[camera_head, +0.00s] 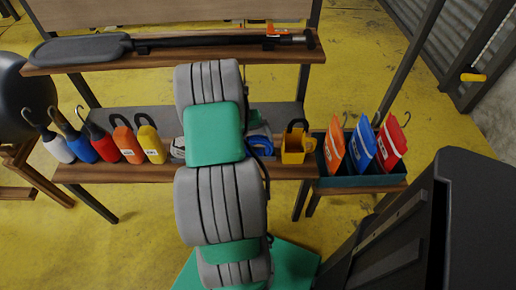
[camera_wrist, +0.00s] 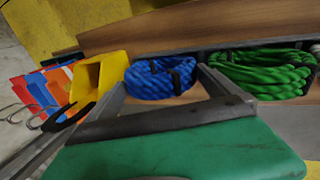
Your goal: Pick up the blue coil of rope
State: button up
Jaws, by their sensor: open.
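The blue coil of rope (camera_wrist: 160,79) lies on the wooden shelf in the wrist view, with dark ties around it. In the head view only a bit of the blue coil (camera_head: 261,146) shows, to the right of my arm, which hides the rest. My gripper (camera_wrist: 160,80) is open in the wrist view, its two fingers reaching toward the left and right sides of the blue coil. I cannot tell whether the fingers touch it. My arm hides the gripper in the head view.
A yellow bailer (camera_wrist: 98,77) stands close left of the coil in the wrist view, and a green rope coil (camera_wrist: 262,72) lies close right. Several coloured bottles (camera_head: 128,144) stand on the shelf's left. A dark bin (camera_head: 350,176) holds orange, blue and red pouches. A paddle (camera_head: 85,48) lies above.

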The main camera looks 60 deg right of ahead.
jog(key=shift+f, duration=0.1)
jog(key=shift+c, duration=0.4)
jog(key=c, duration=1.2)
